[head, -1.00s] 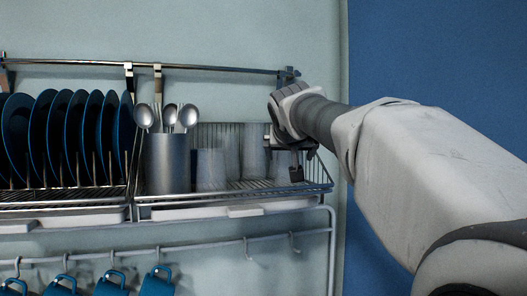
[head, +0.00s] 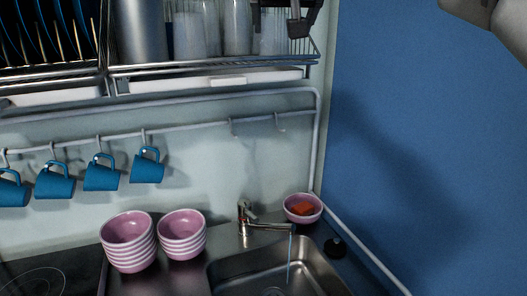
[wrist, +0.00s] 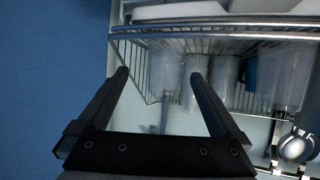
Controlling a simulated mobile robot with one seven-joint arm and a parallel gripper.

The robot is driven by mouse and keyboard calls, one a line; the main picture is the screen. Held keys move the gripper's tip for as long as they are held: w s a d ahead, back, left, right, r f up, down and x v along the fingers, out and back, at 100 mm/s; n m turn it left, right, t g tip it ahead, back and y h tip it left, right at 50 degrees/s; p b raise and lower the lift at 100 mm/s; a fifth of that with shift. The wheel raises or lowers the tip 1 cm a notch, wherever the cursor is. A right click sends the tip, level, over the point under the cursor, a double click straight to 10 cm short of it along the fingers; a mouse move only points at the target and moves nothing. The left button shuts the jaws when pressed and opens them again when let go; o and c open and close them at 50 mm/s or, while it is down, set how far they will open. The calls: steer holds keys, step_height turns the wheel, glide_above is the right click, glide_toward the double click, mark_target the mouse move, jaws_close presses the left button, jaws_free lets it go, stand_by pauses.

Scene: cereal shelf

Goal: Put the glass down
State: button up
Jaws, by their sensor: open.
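My gripper (wrist: 160,75) is open at the right end of the wire dish rack (wrist: 135,52). In the wrist view a clear glass (wrist: 165,70) shows between the two spread fingers, with a gap on each side. In the head view this glass (head: 271,43) appears to stand upright on the rack. The dark fingers (head: 281,20) are at the top edge of that view, one partly in front of the glass. The top of the glass and most of my gripper are cut off there.
Other glasses (head: 190,38) and a metal utensil holder (head: 140,32) stand left of the glass. Blue plates (head: 40,30) fill the rack's left part. Below are hanging blue mugs (head: 101,173), stacked pink bowls (head: 128,240) and a sink (head: 262,268). A blue wall (head: 430,150) is at right.

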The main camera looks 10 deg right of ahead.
steer(key=s+f+n+g+y, duration=0.1)
steer(key=s+f+g, duration=0.2)
steer(key=s+f, duration=1)
steer(key=s+f+n+g+y, duration=0.1)
steer(key=s+f+g, duration=0.2)
steer(key=s+f, duration=1)
step_height(320, 180, down, 9)
steer(key=shift+r+g, duration=0.2)
steer(key=shift+g, duration=0.2)
steer(key=shift+s, duration=0.1)
